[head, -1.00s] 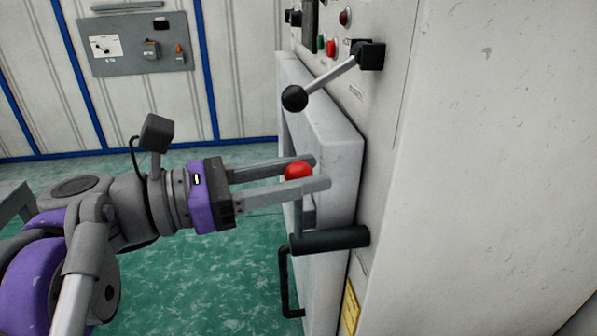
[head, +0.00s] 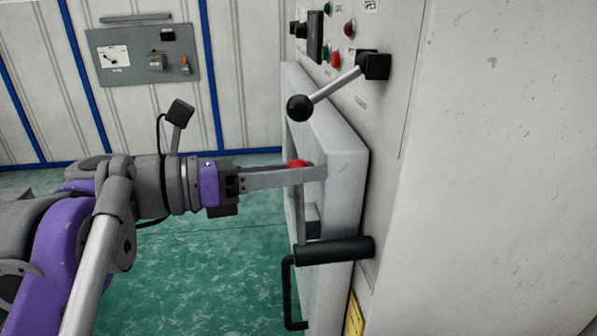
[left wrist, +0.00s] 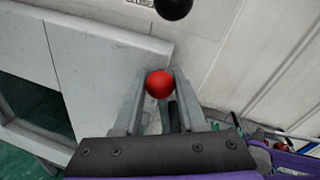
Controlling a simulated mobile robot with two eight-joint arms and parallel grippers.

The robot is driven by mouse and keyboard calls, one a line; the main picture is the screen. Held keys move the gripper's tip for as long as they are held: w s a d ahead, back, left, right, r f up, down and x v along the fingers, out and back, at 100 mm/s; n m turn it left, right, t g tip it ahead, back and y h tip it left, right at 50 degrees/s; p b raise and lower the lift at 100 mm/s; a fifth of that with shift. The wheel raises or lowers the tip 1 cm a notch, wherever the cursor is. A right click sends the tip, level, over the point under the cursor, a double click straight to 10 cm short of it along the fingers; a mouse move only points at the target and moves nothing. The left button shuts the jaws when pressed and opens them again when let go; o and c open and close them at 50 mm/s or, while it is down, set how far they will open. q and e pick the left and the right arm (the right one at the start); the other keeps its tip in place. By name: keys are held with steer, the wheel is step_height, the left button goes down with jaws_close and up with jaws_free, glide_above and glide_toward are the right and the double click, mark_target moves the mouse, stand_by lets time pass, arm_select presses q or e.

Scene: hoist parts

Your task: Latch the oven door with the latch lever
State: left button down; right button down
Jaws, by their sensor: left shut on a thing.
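The oven door (head: 342,175) is a thick pale grey slab standing against the white oven front; it also shows in the left wrist view (left wrist: 100,45). A red ball knob (head: 297,164), which looks like the end of the latch lever, is at the door's face. In the left wrist view the red knob (left wrist: 159,84) sits between the fingertips. My left gripper (head: 305,174) is shut on it, its near finger covering part of it. The lever's shaft is mostly hidden. My right gripper is not in view.
Above the door, a metal lever with a black knob (head: 300,108) sticks out from the oven front. A black handle (head: 333,251) is below my gripper. Buttons (head: 336,53) are higher up. A grey wall panel (head: 145,55) is behind. The green floor is open.

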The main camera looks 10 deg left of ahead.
arm_select(q)
steer(key=shift+c, duration=2.4)
jaws_free()
steer(key=v, duration=1)
steer(key=shift+s+a+b, duration=0.3)
steer(key=shift+a+b, duration=0.05)
steer(key=shift+b, duration=0.05)
